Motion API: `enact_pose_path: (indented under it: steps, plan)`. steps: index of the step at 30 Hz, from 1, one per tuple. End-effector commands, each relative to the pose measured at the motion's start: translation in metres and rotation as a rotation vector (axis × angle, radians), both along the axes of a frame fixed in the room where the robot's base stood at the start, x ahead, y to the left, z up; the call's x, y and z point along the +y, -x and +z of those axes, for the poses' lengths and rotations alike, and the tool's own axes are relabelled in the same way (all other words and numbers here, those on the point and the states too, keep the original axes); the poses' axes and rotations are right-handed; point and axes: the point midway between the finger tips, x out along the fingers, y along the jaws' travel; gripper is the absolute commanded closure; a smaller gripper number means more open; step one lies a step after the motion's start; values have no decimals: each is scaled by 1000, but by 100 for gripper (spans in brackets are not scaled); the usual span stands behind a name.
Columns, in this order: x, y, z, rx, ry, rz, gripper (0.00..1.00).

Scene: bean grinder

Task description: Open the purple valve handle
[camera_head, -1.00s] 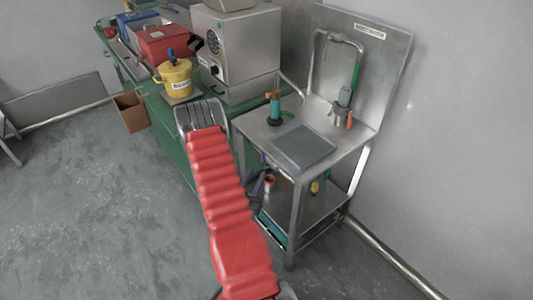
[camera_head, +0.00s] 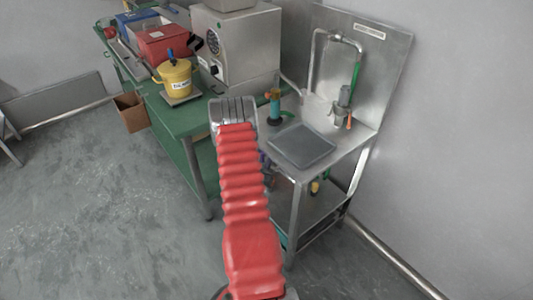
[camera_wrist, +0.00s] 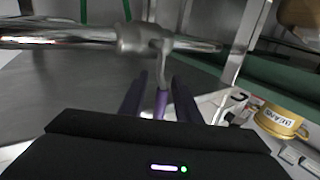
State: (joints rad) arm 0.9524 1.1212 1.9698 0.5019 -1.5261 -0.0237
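The purple valve handle (camera_wrist: 161,104) shows in the wrist view, hanging down from a metal valve body (camera_wrist: 142,38) on a horizontal chrome pipe (camera_wrist: 60,35). My gripper (camera_wrist: 159,78) is open, with one dark finger on each side of the handle. The handle lies between the fingers with a gap visible on both sides. Its lower end is hidden behind the dark gripper body. In the head view my red-sleeved arm reaches toward the sink stand's left side and hides most of the handle area; my fingers are not clearly visible there.
The steel sink stand (camera_head: 345,150) has a faucet (camera_head: 337,38) and a dark flat panel (camera_head: 301,146) on top. The green workbench (camera_head: 185,121) holds a yellow pot (camera_head: 175,78), a red box (camera_head: 163,44) and a grey machine (camera_head: 237,42).

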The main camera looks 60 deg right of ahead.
Motion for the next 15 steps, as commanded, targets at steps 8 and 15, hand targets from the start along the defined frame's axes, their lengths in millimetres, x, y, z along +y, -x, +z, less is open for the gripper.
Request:
enact_pose_path:
  steps: [8, 15]
  plan:
    - [-8, -1, 0, 1, 0, 0, 70]
    - [-8, -1, 0, 1, 0, 1, 77]
